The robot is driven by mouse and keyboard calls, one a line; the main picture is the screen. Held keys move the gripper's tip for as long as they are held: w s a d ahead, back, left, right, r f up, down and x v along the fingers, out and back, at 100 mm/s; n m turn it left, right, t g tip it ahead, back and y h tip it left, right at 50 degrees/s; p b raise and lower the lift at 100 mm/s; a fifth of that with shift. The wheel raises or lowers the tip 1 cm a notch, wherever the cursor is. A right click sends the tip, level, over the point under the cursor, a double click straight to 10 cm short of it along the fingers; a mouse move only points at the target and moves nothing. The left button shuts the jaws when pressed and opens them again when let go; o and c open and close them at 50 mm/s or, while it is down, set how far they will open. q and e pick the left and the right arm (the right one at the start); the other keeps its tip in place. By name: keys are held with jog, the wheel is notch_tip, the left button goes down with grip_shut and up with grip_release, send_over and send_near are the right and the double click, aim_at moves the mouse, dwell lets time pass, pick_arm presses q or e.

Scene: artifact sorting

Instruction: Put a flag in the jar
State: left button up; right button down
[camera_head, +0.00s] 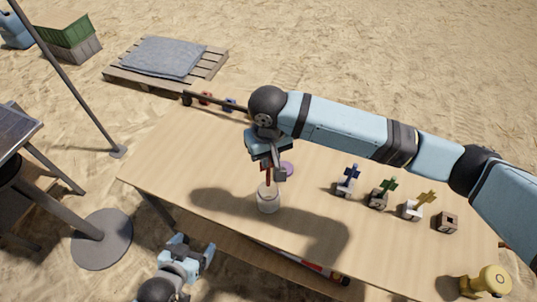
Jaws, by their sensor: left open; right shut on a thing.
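A small whitish jar (268,203) stands upright near the middle of the table. My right gripper (272,165) is above it, pointing down and shut on a red flag (268,178). The flag's lower end is at the jar's mouth; I cannot tell how far inside it is. The gripper hides its upper part. A blue flag (352,172), a green flag (388,184) and a yellow flag (427,198) stand in small blocks to the right. Another block (447,222) holds no flag. My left gripper (192,252) is open and empty, below the table's front edge.
A flat purple thing (287,169) lies just behind the jar. A yellow object (486,282) stands at the table's right front corner. Small red and blue things (206,98) are at the back edge. The table's left part (165,160) is clear.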

jog(key=shift+p, duration=0.75)
jog(key=shift+f, duration=0.25)
jog(key=shift+f+b, duration=0.3)
jog(key=shift+f, duration=1.9)
